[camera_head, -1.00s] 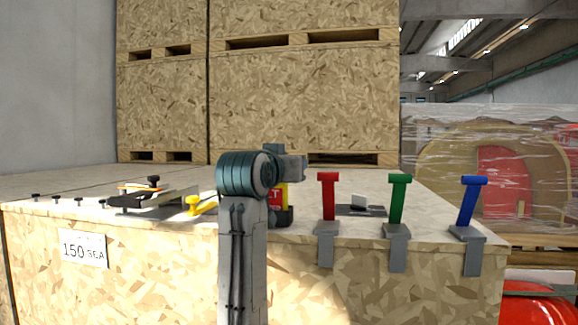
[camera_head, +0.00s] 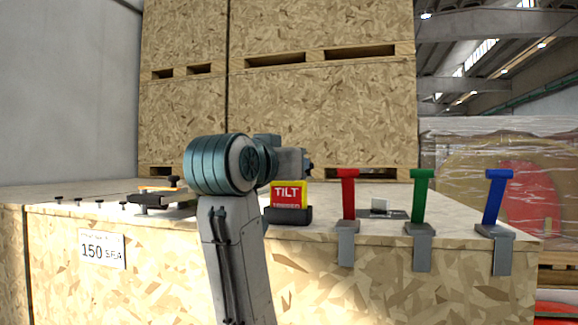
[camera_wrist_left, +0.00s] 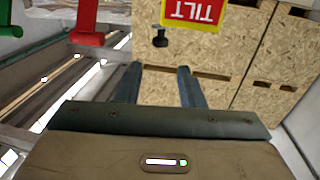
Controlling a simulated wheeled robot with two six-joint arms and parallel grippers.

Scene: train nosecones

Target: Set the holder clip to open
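I cannot tell for sure which thing is the holder clip. A low dark fixture with an orange strip (camera_head: 158,199) lies at the left of the bench in the head view, partly behind my arm. A small grey upright piece on a dark plate (camera_head: 381,207) stands between the red and green levers. My left gripper (camera_wrist_left: 160,67) is open and empty in the wrist view, whose picture is upside down. In the head view its fingers are mostly hidden behind my wrist. My right gripper is not in view.
A TILT sign (camera_head: 289,194) in a black base stands just right of my wrist. Red (camera_head: 348,187), green (camera_head: 422,195) and blue (camera_head: 495,198) levers line the bench's front edge. Stacked wooden crates (camera_head: 320,110) rise behind. A dark knob (camera_wrist_left: 160,38) shows beyond my fingers.

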